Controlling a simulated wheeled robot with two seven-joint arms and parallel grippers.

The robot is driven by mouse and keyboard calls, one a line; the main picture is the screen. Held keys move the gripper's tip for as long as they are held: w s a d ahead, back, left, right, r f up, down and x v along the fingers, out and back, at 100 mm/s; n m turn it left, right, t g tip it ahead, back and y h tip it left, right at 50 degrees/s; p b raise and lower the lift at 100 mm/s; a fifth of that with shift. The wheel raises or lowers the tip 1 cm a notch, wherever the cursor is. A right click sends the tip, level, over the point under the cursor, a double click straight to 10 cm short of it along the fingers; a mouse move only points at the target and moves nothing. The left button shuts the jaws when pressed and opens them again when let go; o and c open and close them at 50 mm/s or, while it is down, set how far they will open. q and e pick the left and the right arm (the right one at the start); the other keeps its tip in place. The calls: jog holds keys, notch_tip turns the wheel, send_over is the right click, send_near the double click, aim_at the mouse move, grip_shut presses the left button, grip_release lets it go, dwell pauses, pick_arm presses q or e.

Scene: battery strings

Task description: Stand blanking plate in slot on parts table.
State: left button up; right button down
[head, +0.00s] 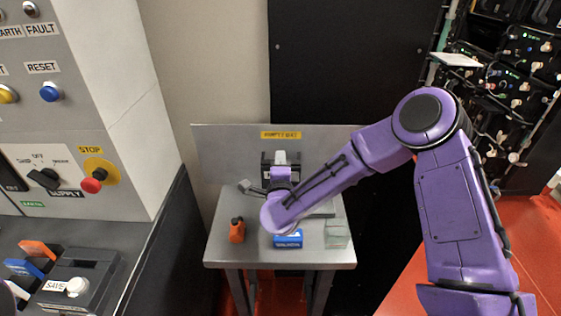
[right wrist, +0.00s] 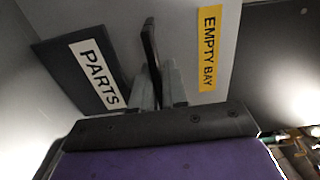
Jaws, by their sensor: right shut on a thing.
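My right gripper (head: 280,158) reaches over the parts table (head: 222,240) from the right, pointing at its upright back panel. In the right wrist view its two grey fingers (right wrist: 159,84) are shut on a thin dark plate (right wrist: 150,45), seen nearly edge-on, which I take as the blanking plate. A dark panel labelled PARTS (right wrist: 62,60) is to the left of the fingers. I cannot tell whether the plate touches anything. The slot cannot be made out; my arm covers part of the table.
A yellow EMPTY BAY label (head: 281,135) is on the back panel. A control cabinet (head: 110,110) stands left, a wired rack (head: 500,90) right.

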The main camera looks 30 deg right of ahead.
jog(key=shift+f, duration=0.1)
jog(key=c, duration=1.1)
grip_release()
